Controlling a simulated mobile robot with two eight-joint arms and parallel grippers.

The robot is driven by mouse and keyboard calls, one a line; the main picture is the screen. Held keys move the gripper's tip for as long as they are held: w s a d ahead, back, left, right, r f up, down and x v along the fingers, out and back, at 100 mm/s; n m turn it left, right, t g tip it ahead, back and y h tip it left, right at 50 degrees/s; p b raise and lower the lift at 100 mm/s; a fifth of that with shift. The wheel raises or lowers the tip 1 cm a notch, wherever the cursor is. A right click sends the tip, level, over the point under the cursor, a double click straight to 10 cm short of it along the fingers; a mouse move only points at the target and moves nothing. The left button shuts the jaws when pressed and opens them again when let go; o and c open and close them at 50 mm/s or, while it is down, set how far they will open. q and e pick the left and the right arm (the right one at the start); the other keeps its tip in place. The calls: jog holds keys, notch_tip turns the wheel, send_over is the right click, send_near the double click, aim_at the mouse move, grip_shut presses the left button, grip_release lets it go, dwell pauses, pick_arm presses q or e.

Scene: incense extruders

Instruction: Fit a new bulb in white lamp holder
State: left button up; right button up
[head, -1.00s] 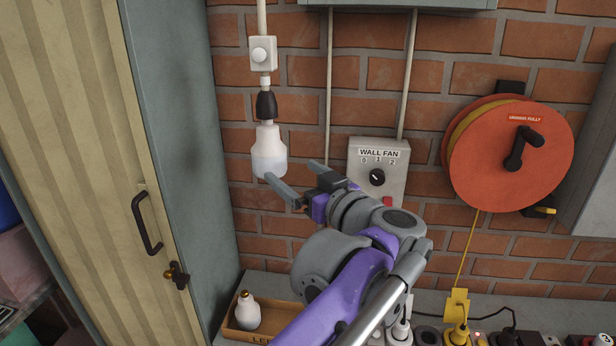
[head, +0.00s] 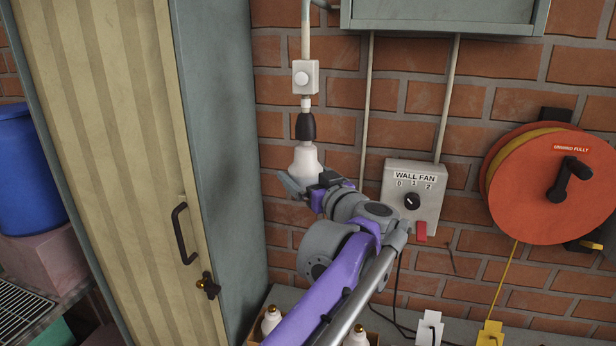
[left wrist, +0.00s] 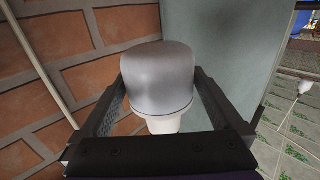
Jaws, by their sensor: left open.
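In the left wrist view the bulb's rounded grey-white body (left wrist: 160,75) lies between the two open fingers, with gaps on both sides. Two more white bulbs with brass caps stand low in the head view, one left of my arm (head: 270,322) and one right of it (head: 356,338). My right gripper is not in view.
A tall cabinet (head: 215,120) stands close on the left. A wall fan switch box (head: 411,195) and an orange cord reel (head: 540,185) are on the brick wall to the right. A wooden tray (head: 377,340) is partly hidden by my arm.

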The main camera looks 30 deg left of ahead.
pick_arm(q)
jog(key=c, duration=1.1)
jog(key=shift+n+g+y, duration=0.4)
jog(key=shift+n+g, duration=0.1)
jog(key=shift+g, duration=0.2)
jog(key=shift+c, duration=0.2)
jog(key=shift+n+g+y, duration=0.3)
jog(key=shift+n+g, duration=0.1)
jog(key=shift+g, duration=0.1)
jog(key=shift+n+g+y+p, duration=0.4)
jog(key=shift+n+g+p, duration=0.25)
jog(key=shift+g, duration=0.45)
jog(key=shift+n+g, duration=0.25)
jog(key=shift+g, duration=0.05)
jog(key=o, duration=1.1)
jog(key=shift+o, duration=0.2)
jog(key=shift+s, duration=0.1)
jog(key=shift+d, duration=0.1)
